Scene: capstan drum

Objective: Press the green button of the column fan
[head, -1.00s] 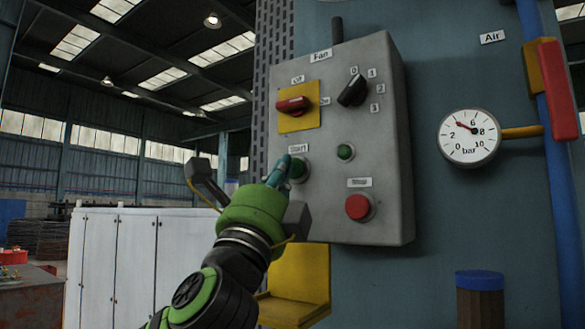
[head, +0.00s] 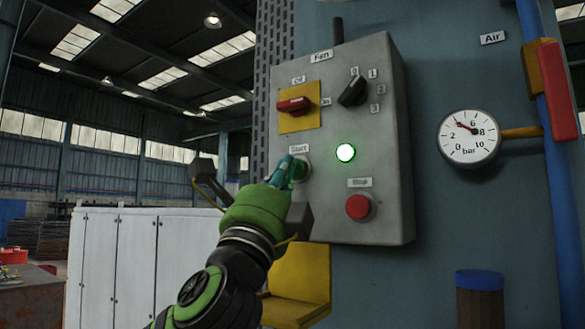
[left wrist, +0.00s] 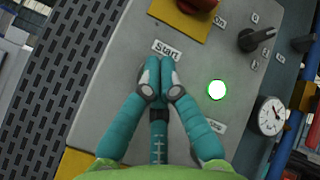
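The grey fan control box (head: 385,205) hangs on the blue-grey column. Its green start button (head: 305,168) sits under the "Start" label, partly hidden behind my left gripper (head: 289,168). In the left wrist view my left gripper (left wrist: 158,62) has its two teal fingers together, just below the "Start" label (left wrist: 166,49), and they cover the button. The tips appear to be at the button; I cannot see the exact contact. The small indicator lamp (head: 346,152) glows bright green and also shows lit in the left wrist view (left wrist: 217,90). My right gripper is not in view.
A red stop button (head: 358,207) is below the lamp. A red switch on a yellow plate (head: 297,106) and a black selector knob (head: 352,91) are above. A pressure gauge (head: 469,137) and blue pipe stand at right. White cabinets (head: 135,262) stand at left.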

